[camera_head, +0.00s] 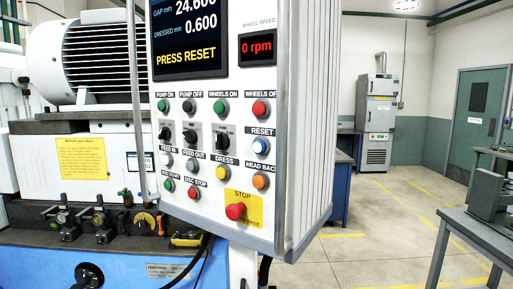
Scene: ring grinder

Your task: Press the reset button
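The reset button (259,145) is a round blue button with a light ring, under a RESET label near the right edge of the white control panel (172,206). It sits below the red WHEELS OFF button (259,108) and above the orange HEAD BACK button (260,181). The panel's screen (186,40) shows "PRESS RESET" in yellow, and the wheel speed display (257,47) shows 0 rpm. Nothing covers the reset button. Neither of my grippers is in view.
A red mushroom stop knob (236,211) projects from a yellow plate low on the panel. The grinder's motor (95,55) and valves (101,222) are at left. A dark table (480,230) stands at right. Open floor (370,235) lies between panel and table.

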